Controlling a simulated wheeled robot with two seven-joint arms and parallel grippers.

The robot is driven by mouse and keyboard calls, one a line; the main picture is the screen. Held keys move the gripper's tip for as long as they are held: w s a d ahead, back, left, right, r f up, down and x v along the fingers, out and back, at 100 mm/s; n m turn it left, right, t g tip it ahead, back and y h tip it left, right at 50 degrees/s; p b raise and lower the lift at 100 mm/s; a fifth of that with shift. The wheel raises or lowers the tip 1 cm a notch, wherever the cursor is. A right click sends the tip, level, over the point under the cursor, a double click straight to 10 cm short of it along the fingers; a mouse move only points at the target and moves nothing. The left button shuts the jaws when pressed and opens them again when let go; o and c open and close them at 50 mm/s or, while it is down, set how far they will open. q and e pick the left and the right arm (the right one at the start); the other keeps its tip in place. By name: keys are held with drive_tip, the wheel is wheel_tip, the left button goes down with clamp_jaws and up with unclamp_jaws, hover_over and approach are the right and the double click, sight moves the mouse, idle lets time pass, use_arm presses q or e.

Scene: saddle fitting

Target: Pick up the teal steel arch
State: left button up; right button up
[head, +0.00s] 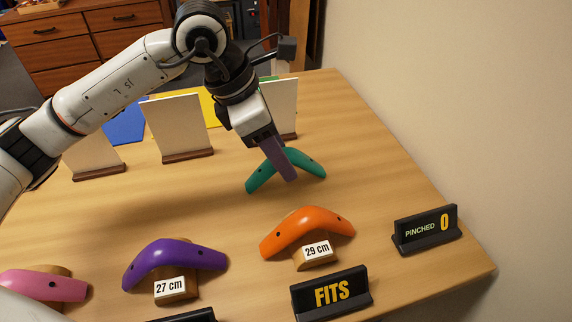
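The teal steel arch (306,164) is at the back right of the table in the head view, bent like a wide inverted V with dark holes in its legs. My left gripper (284,167) reaches down over its crown. One flat purple-grey finger crosses in front of the arch and hides part of its middle. The other finger is hidden, so I cannot tell whether the gripper is shut on the arch. I cannot tell whether the arch touches the table. My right gripper is not in view.
An orange arch (305,226) sits on a block marked 29 cm, a purple arch (173,258) on one marked 27 cm. A pink arch (45,285) is at left. White panels (178,125) stand behind. FITS (331,294) and PINCHED 0 (426,229) signs stand in front and right.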

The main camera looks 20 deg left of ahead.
use_arm(q)
drive_tip(key=shift+x, duration=1.45)
drive_tip(key=shift+w+r, duration=0.1)
drive_tip(key=shift+w, duration=0.05)
drive_tip(key=c, duration=1.3)
clamp_jaws()
drive_tip(key=shift+r, duration=0.1)
